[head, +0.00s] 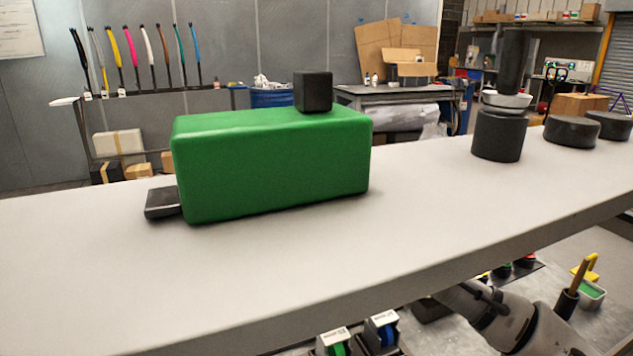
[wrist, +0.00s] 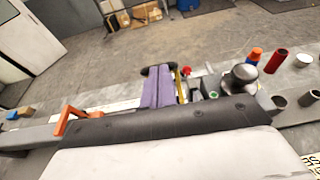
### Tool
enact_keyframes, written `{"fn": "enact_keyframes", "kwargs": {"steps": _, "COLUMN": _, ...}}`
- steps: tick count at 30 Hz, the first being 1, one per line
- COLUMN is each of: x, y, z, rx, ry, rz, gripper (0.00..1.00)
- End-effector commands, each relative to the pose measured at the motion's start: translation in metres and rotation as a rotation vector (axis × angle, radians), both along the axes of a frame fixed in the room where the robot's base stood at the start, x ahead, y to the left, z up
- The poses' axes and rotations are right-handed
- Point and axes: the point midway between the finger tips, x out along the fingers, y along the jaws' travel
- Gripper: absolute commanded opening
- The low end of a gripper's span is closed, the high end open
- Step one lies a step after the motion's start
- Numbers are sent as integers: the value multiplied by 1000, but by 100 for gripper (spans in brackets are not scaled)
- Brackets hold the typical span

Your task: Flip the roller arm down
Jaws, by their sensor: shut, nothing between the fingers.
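I cannot make out the roller arm for certain in either view. My gripper (wrist: 157,72) shows in the wrist view as two purple fingers with dark tips, close together and empty. The pale hand body and its dark edge fill the bottom of that view. An orange angled bracket (wrist: 72,119) stands to the left of the fingers, apart from them. A grey rounded knob (wrist: 243,75) stands to their right. In the head view my arm shows at the lower right, below the pale shelf (head: 300,250); my fingers do not show there.
A green block (head: 275,160) with a black cube (head: 313,92) on top sits on the shelf. A dark cylinder stack (head: 499,133) stands at right. A red cylinder (wrist: 275,61) stands beyond the knob.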

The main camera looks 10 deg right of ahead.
Motion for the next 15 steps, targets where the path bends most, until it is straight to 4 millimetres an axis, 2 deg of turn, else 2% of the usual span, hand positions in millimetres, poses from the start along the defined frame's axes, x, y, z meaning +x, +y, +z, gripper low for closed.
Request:
{"fn": "enact_keyframes", "kwargs": {"steps": 1, "x": 5, "y": 3, "z": 8, "rx": -10, "ry": 38, "rz": 1, "gripper": 0}}
{"fn": "enact_keyframes", "kwargs": {"steps": 2, "x": 8, "y": 4, "z": 6, "rx": -14, "ry": 64, "rz": 1, "gripper": 0}}
{"fn": "enact_keyframes", "kwargs": {"steps": 15, "x": 50, "y": 12, "z": -28, "rx": -11, "ry": 66, "rz": 2, "gripper": 0}}
